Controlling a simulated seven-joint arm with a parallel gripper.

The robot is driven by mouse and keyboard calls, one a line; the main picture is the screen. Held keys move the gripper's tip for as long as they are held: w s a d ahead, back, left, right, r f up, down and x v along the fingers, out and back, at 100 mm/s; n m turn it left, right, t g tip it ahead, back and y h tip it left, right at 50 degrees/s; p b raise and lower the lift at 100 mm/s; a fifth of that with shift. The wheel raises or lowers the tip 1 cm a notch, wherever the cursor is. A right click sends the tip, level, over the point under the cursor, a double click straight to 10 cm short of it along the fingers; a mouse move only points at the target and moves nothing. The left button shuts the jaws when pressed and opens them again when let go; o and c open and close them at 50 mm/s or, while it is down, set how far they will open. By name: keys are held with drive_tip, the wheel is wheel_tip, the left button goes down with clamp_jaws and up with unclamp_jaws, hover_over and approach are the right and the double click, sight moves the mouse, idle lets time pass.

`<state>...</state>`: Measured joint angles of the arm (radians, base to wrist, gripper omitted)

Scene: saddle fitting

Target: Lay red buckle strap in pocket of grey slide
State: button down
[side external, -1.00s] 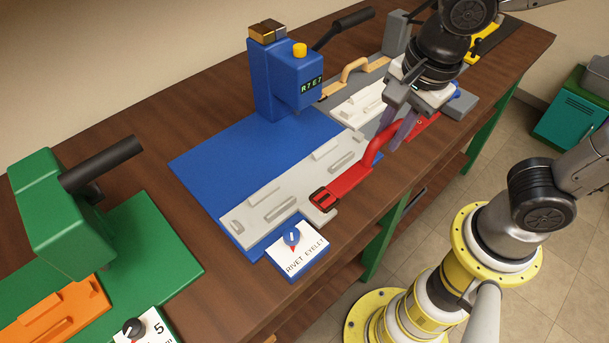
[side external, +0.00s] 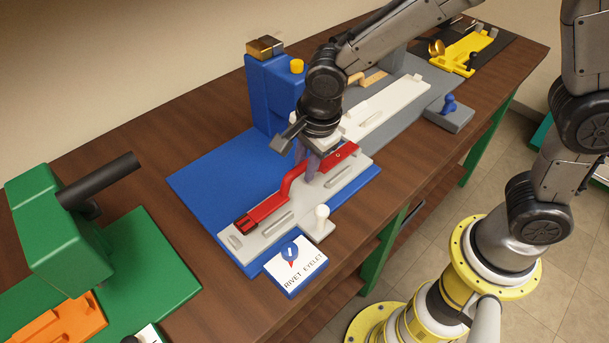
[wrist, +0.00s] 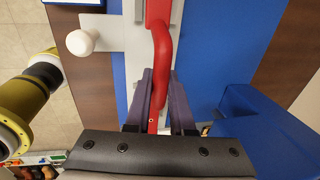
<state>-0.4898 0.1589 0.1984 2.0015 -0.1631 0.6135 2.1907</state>
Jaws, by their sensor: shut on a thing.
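The red buckle strap (side external: 268,206) lies lengthwise along the grey slide (side external: 345,186) on the blue base, with its dark-marked buckle end at the near left. Its raised loop is in the jaws of my gripper (side external: 310,168), which is shut on it from above. In the wrist view the strap (wrist: 160,45) runs up between the purple fingers of my gripper (wrist: 158,95), over the slide (wrist: 135,60). The strap is over the pocket line between the slide's raised ribs. I cannot tell whether it is fully seated or slightly above the floor.
A white knob (side external: 321,212) stands at the slide's front edge. The blue press (side external: 272,95) rises close behind my gripper. A dial card (side external: 295,268) sits in front. A white fixture (side external: 385,105) lies to the right and a green press (side external: 60,220) to the left.

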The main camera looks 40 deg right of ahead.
drive_tip(key=shift+w+f, duration=0.1)
drive_tip(key=shift+f, duration=1.55)
drive_tip(key=shift+f, duration=0.15)
drive_tip(key=c, duration=0.8)
unclamp_jaws()
drive_tip(key=shift+s+r, duration=0.4)
drive_tip(key=shift+r, duration=1.65)
drive_tip(key=shift+s+r, duration=0.45)
drive_tip(key=shift+r, duration=1.6)
drive_tip(key=shift+s+r, duration=0.4)
drive_tip(key=shift+r, duration=1.65)
